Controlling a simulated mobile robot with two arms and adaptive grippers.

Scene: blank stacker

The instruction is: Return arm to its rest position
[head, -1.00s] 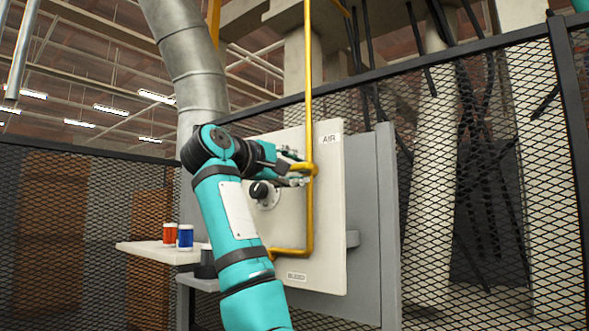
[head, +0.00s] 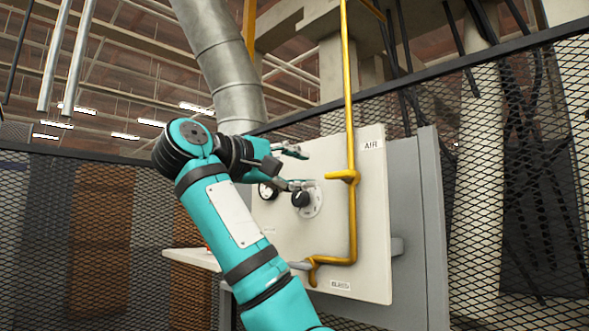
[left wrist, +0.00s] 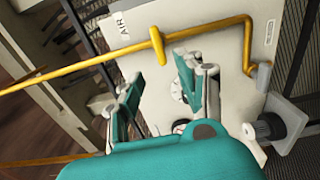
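My left gripper (head: 294,168) is in front of the pale panel (head: 375,220), left of the yellow pipe (head: 350,110) and its yellow handle (head: 343,177). Its two fingers are apart with nothing between them. In the left wrist view the open fingers (left wrist: 165,92) point toward the panel, and the yellow handle (left wrist: 158,46) stands beyond them, apart from them. A black knob (head: 301,199) on a round plate shows just below the lower finger. My right gripper is in neither view.
A gauge (head: 267,191) is partly hidden by my left arm. A lower yellow handle (head: 313,272) is near the BLEED label (head: 340,285). A pale shelf (head: 188,258) stands at left. Dark mesh fencing (head: 500,180) closes off the right and back.

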